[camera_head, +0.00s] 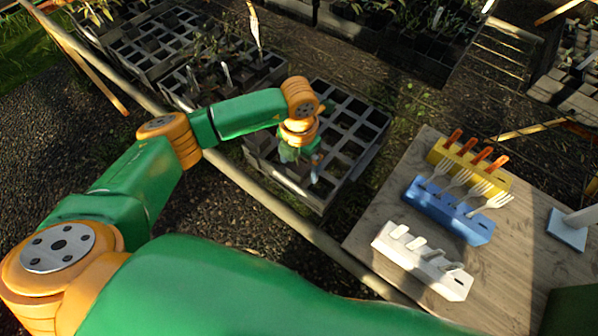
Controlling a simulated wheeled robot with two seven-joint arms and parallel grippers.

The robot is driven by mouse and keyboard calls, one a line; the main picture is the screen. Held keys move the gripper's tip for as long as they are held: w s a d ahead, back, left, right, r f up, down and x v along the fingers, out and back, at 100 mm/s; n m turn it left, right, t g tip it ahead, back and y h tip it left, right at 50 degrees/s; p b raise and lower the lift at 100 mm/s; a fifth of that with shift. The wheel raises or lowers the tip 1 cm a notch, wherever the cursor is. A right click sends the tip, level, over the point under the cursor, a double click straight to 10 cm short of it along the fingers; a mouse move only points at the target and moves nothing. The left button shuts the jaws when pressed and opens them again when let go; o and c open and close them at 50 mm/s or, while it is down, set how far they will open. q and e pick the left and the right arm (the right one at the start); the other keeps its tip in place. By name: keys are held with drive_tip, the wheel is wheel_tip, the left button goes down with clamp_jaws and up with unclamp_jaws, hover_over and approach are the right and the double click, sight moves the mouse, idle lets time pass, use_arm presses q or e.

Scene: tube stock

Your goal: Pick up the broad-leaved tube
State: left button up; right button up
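My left arm reaches from the left to a black cell tray (362,172) standing in the middle. My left gripper (303,160) points down at the tray's left side, low over its cells. Its fingers are small and shaded, so I cannot tell whether they are open or shut or touch anything. Most cells in this tray look empty. No broad-leaved tube can be made out there; the gripper and wrist hide some cells. Leafy seedlings (212,48) stand in the tray to the upper left, too small to tell their leaf type. My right gripper is not in view.
A wooden table (375,232) at the right bears a yellow block (440,152) with orange pegs, a blue block (425,203) with white forks and a white slotted block (405,255). A rail (265,207) runs before the trays. More trays (425,62) stand at the back.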

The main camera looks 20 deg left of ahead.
use_arm(q)
clamp_jaws()
